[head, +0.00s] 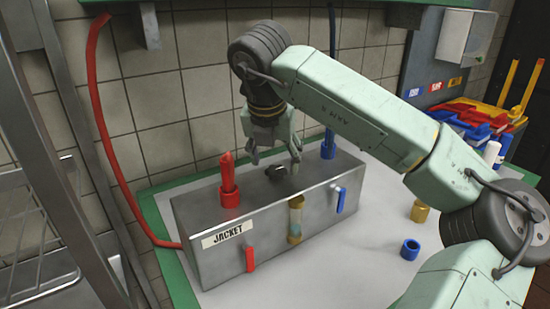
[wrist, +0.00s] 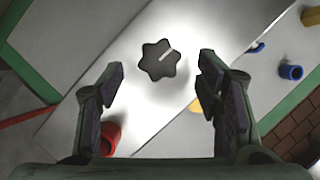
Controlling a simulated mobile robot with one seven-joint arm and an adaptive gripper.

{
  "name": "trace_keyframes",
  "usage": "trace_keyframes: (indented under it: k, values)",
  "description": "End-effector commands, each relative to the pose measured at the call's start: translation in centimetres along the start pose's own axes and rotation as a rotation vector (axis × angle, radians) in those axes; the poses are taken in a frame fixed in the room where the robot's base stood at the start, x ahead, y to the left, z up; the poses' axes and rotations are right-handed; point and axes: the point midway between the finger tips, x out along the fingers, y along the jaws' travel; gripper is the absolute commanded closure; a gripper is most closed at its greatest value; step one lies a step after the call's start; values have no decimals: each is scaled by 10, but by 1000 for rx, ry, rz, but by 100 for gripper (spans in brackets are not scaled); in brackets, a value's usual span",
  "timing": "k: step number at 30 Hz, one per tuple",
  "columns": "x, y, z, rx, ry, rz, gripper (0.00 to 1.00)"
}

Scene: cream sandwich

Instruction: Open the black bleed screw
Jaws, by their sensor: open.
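The black bleed screw (head: 276,172) is a small lobed knob on top of the grey metal box labelled JACKET (head: 212,264). In the wrist view the bleed screw (wrist: 158,60) shows as a star-shaped knob with a white line pointing to the upper right. My gripper (head: 273,160) is above the box, close to the screw, with its fingers apart. In the wrist view my gripper (wrist: 160,80) is open and empty, and the screw lies between and just beyond the fingertips. I cannot tell the exact height above the knob.
A red fitting (head: 229,186) stands on the box left of the screw; a blue fitting (head: 328,146) stands at the right. Red (head: 250,259) and blue (head: 340,200) levers and a sight glass (head: 295,219) are on the front.

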Motion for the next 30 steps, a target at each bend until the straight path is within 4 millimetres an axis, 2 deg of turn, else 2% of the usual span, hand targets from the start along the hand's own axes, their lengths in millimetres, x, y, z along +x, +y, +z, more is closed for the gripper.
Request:
trace_keyframes:
  k: [6, 15, 30]
  values:
    - [20, 0, 0, 0, 1, 0, 41]
    - [23, 0, 0, 0, 0, 0, 41]
    - [22, 0, 0, 0, 0, 0, 74]
